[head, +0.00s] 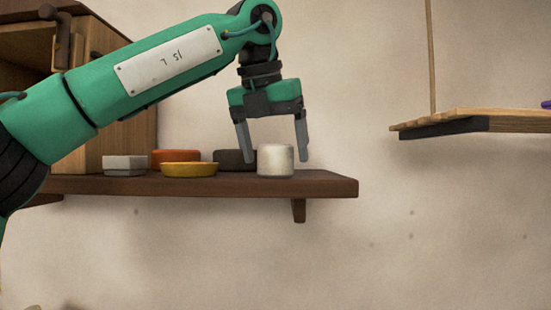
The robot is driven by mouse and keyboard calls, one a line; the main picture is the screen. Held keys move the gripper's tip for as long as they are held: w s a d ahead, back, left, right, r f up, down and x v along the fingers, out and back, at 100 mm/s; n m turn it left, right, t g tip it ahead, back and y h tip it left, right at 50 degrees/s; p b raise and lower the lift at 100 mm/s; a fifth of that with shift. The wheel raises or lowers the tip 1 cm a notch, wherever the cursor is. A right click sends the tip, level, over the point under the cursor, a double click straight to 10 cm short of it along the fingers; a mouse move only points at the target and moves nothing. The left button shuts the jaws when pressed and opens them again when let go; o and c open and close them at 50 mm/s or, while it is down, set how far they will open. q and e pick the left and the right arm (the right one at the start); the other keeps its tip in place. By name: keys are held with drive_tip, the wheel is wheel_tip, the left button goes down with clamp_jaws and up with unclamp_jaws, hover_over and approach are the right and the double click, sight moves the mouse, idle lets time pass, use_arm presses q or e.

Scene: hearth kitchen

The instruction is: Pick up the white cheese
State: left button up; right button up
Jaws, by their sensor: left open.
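The white cheese (275,161) looks like a short white cylinder. It stands upright near the right end of a dark wooden shelf (335,187). My left gripper (274,153) is open and points down over it. One finger shows to the left of the cheese and the other to its right, with the palm above its top. I cannot tell whether either finger touches it. My right gripper is not in view.
A wooden cabinet (118,130) stands at left. A hanging wooden shelf (490,122) is at right.

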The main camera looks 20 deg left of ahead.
use_arm(q)
drive_tip(key=shift+w+f, duration=0.25)
drive_tip(key=shift+f, duration=0.35)
drive_tip(key=shift+w+f, duration=0.15)
drive_tip(key=shift+f, duration=0.15)
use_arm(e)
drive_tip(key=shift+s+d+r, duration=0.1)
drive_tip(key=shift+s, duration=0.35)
use_arm(q)
drive_tip(key=shift+c, duration=0.4)
drive_tip(key=c, duration=1.1)
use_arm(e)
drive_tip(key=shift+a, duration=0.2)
use_arm(q)
drive_tip(key=shift+r, duration=0.2)
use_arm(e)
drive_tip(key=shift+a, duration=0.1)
